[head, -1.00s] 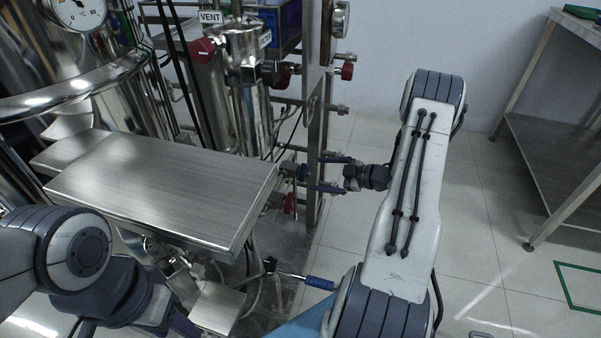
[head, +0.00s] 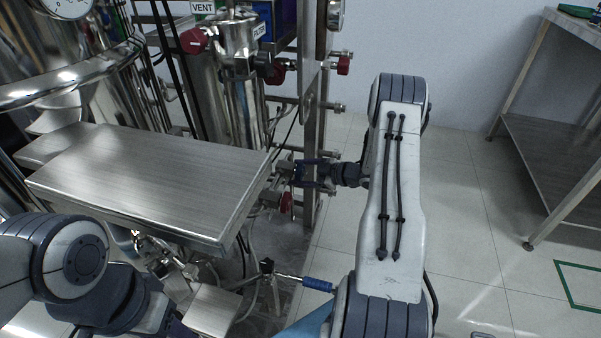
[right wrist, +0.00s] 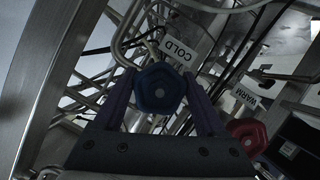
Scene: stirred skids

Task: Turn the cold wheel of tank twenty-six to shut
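The cold wheel is a blue, several-sided knob (right wrist: 158,88) beside a COLD label (right wrist: 180,50) in the right wrist view. My right gripper (right wrist: 159,78) has its two purple fingers on either side of this wheel. They look spread, with no clear sign of squeezing. In the head view, my right gripper (head: 300,173) reaches left to the pipework behind the steel plate, and the wheel there is mostly hidden by the fingers. My left arm is at the lower left of the head view; only a purple piece of its gripper (head: 178,327) shows. No tank number is readable.
A red wheel (right wrist: 248,136) with a WARM label (right wrist: 245,97) sits close beside the cold wheel. A red knob (head: 286,202) is just below my right gripper. A steel plate (head: 150,180) stands left, an upright post (head: 312,130) close by. Floor is free to the right.

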